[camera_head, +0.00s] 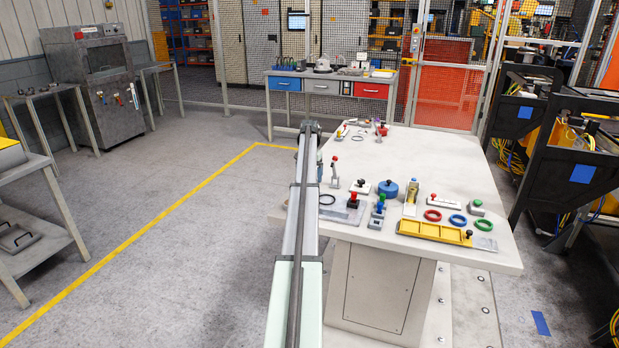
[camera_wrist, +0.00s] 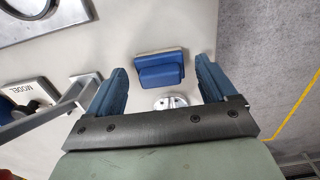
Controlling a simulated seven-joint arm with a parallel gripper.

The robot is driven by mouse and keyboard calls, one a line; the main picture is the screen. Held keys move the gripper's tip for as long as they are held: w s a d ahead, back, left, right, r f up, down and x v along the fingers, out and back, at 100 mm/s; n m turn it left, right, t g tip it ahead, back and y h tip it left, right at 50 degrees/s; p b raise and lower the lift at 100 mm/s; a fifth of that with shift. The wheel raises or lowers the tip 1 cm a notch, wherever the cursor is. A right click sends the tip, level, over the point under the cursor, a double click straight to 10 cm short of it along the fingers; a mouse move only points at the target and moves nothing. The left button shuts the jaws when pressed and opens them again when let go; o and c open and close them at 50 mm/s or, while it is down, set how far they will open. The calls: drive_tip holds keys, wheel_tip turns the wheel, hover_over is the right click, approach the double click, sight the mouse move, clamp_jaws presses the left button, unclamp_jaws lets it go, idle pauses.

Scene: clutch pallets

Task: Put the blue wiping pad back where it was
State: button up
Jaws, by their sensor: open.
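The blue wiping pad (camera_wrist: 160,70) lies on the pale table in the wrist view, a blue block with a raised grip and a thin light edge along its far side. My gripper (camera_wrist: 161,68) is open, with one blue finger to the left of the pad and one to the right. Gaps of bare table show between the pad and both fingers, and nothing is held. How high the fingers are above the table is hard to tell. In the head view I cannot make out the pad; my arm covers the table's left edge.
Close by in the wrist view are a silver round fitting (camera_wrist: 171,102), a grey bracket (camera_wrist: 84,90) and a white block marked MODEL (camera_wrist: 30,93). In the head view a yellow tray (camera_head: 433,232) and several rings occupy the table's front.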

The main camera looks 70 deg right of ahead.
wheel_tip(320, 180, up, 11)
drive_tip(key=shift+r, duration=0.2)
